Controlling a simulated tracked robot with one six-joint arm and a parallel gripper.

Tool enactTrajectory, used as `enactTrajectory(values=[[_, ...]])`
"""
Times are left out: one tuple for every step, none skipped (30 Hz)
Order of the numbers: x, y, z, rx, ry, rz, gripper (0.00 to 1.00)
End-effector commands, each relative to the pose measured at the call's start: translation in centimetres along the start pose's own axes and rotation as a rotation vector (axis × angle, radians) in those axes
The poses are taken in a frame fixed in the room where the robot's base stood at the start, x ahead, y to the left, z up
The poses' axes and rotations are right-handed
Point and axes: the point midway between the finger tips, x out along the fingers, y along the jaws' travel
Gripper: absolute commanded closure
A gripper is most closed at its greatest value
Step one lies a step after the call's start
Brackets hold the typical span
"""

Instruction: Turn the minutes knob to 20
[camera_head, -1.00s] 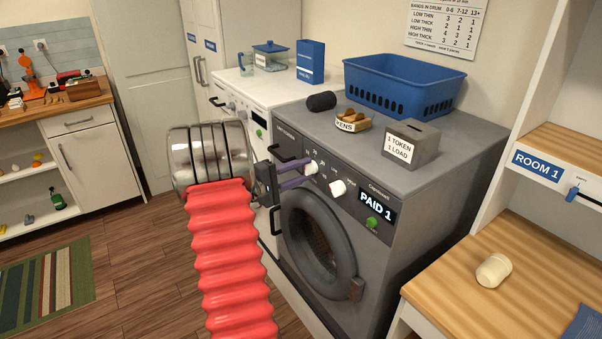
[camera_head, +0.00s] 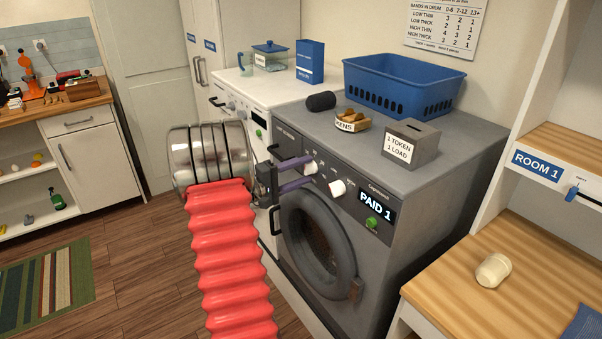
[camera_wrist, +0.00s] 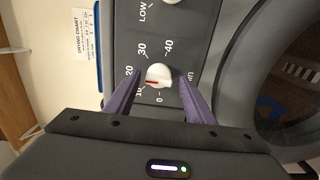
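The minutes knob (camera_wrist: 159,74) is white with a red mark, on the grey dryer's panel (camera_wrist: 195,22). Around it are printed 0, 10, 20, 30, 40 and "min". The red mark points left in the wrist view, seemingly between 10 and 20. My gripper (camera_wrist: 161,80) has its two purple fingers on either side of the knob, with a visible gap at each side. In the head view my gripper (camera_head: 311,170) is at the left knob on the dryer (camera_head: 385,262), which the fingers partly hide.
A second white knob (camera_head: 337,187) sits to the right, with a "PAID 1" display (camera_head: 376,207) and green button (camera_head: 372,222) beyond. The round door (camera_head: 318,240) bulges out below the panel. A token box (camera_head: 411,143) and blue basket (camera_head: 404,84) stand on top.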

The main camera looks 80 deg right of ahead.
Motion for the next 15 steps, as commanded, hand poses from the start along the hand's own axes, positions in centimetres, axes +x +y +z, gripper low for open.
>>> enactTrajectory(values=[[0.0, 0.0, 0.0, 0.000, 0.000, 0.001, 0.48], [0.0, 0.1, 0.0, 0.000, 0.000, 0.001, 0.48], [0.0, 0.1, 0.0, 0.000, 0.001, 0.001, 0.48], [0.0, 0.1, 0.0, 0.001, 0.001, 0.001, 0.48], [-0.1, 0.1, 0.0, 0.001, 0.001, 0.001, 0.48], [-0.1, 0.1, -0.1, 0.001, 0.001, 0.001, 0.48], [-0.1, 0.1, -0.1, 0.001, 0.001, 0.001, 0.48], [-0.1, 0.1, -0.1, 0.001, 0.001, 0.001, 0.48], [-0.2, 0.1, -0.1, 0.001, 0.001, 0.001, 0.48], [-0.3, 0.1, -0.1, 0.001, 0.002, 0.001, 0.48], [-0.4, 0.1, -0.1, 0.001, 0.002, 0.002, 0.48], [-0.6, 0.1, -0.1, 0.001, 0.002, 0.002, 0.48], [-0.9, 0.1, -0.1, 0.001, 0.003, 0.002, 0.48], [-1.2, 0.1, -0.2, 0.001, 0.004, 0.001, 0.48], [-1.6, 0.1, -0.2, 0.001, 0.004, 0.001, 0.48]])
